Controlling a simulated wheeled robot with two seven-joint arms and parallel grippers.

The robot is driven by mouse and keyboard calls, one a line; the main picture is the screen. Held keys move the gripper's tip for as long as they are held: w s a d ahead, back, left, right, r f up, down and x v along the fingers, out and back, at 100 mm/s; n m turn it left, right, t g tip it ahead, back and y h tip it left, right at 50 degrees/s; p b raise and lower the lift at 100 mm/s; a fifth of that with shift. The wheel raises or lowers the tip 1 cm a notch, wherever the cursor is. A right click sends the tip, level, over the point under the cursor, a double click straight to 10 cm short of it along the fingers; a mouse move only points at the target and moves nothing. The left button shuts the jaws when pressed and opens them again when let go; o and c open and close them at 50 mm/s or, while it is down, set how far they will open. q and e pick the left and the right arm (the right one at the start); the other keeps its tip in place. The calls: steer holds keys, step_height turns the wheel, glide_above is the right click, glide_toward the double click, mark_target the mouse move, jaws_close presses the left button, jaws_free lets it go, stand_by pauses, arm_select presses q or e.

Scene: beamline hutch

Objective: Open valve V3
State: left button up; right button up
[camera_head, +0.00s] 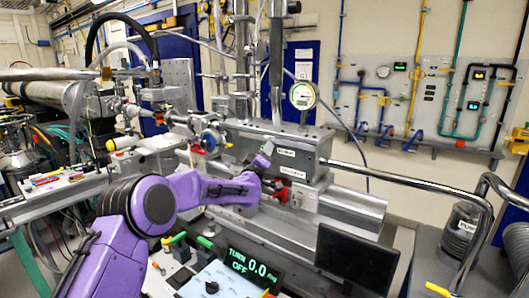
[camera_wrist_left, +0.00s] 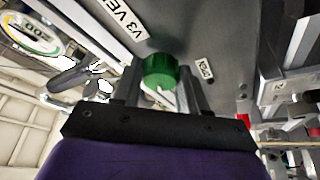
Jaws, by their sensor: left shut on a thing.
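A green valve knob (camera_wrist_left: 158,72) shows in the left wrist view, in front of a grey metal face. My left gripper (camera_wrist_left: 160,85) is shut on the knob, one finger at each side. In the head view my purple left arm reaches to the grey housing, and the left gripper (camera_head: 264,156) is at its front face. The knob is hard to make out there. My right gripper is not in view.
A round gauge (camera_head: 303,95) stands above the housing (camera_head: 300,140). A dark monitor (camera_head: 356,258) and a bent metal rail (camera_head: 430,188) are at the right. Valves and pipes line the back wall panel (camera_head: 425,95).

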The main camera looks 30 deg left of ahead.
arm_select(q)
steer(key=shift+n+g+p, duration=0.7)
steer(key=shift+n+p, duration=0.05)
steer(key=shift+n, duration=1.2)
steer(key=shift+n+g+p, duration=0.7)
steer(key=shift+n, duration=1.3)
steer(key=shift+n+g+p, duration=0.7)
steer(key=shift+n+p, duration=0.05)
steer(key=shift+n, duration=1.2)
steer(key=o, duration=1)
steer(key=shift+s, duration=0.1)
steer(key=shift+o, duration=0.2)
steer(key=shift+r, duration=0.1)
